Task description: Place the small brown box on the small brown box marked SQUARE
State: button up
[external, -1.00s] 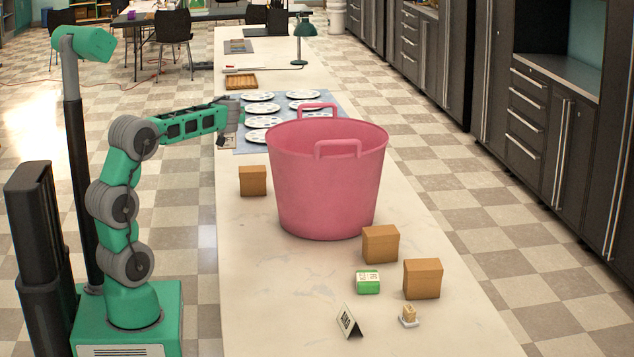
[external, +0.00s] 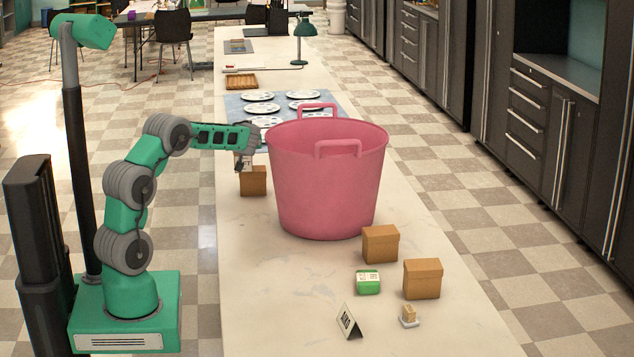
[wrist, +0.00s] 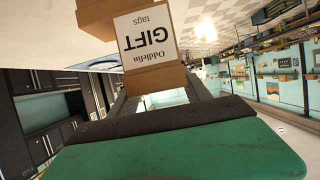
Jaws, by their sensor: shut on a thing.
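My gripper (external: 245,152) is shut on a small brown box with a white label (wrist: 147,38) reading "Oddlefin GIFT tags", upside down in the wrist view. In the external view the held box (external: 243,161) is mostly hidden, with part of its pale label showing. It overlaps the top of a brown box (external: 254,182) on the table's left edge; I cannot tell whether they touch. Two more brown boxes, one (external: 380,245) in front of the bucket and one (external: 422,280) nearer the camera, stand on the table. No SQUARE marking is readable on any box.
A large pink bucket (external: 325,190) stands right of my gripper. Plates (external: 259,109) lie on a blue mat behind. A green box (external: 368,282), a folded card (external: 350,322) and a small item (external: 409,317) sit in front. The table's front left is clear.

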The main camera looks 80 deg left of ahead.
jog(key=o, duration=1.5)
jog(key=shift+f, duration=0.1)
jog(key=shift+c, duration=0.2)
jog(key=shift+d+r, duration=0.1)
jog(key=shift+r, duration=0.15)
jog(key=b+v, duration=0.2)
jog(key=v, duration=0.9)
jog(key=shift+d, duration=0.45)
